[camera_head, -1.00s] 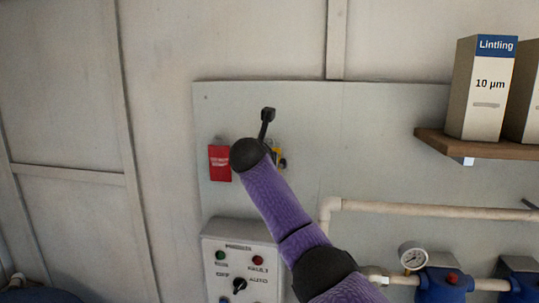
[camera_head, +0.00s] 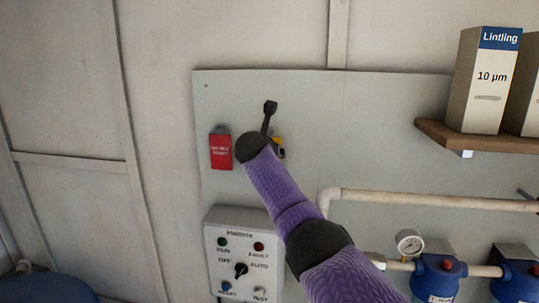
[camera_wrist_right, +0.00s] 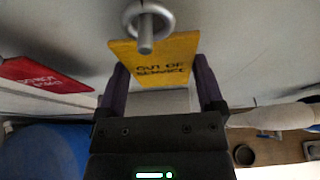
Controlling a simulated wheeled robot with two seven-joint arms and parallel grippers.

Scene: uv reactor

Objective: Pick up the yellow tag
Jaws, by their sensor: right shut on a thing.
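The yellow tag (camera_wrist_right: 178,48), lettered "OUT OF SERVICE", hangs at a metal ring hook (camera_wrist_right: 148,20) in the right wrist view. My right gripper (camera_wrist_right: 160,72) has a purple finger on each side of the tag and is shut on it. The tag is still by the hook; I cannot tell whether it is off it. In the head view a bit of the yellow tag (camera_head: 279,142) shows beside my right arm, which hides the rest. A red tag (camera_head: 220,151) hangs to the left; it also shows in the wrist view (camera_wrist_right: 40,76). My left gripper is out of view.
A control box (camera_head: 240,250) with a knob and lights is on the panel below. A shelf (camera_head: 480,141) with filter boxes is at the right. A white pipe (camera_head: 430,200), a gauge (camera_head: 409,242) and blue housings (camera_head: 440,277) lie below it.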

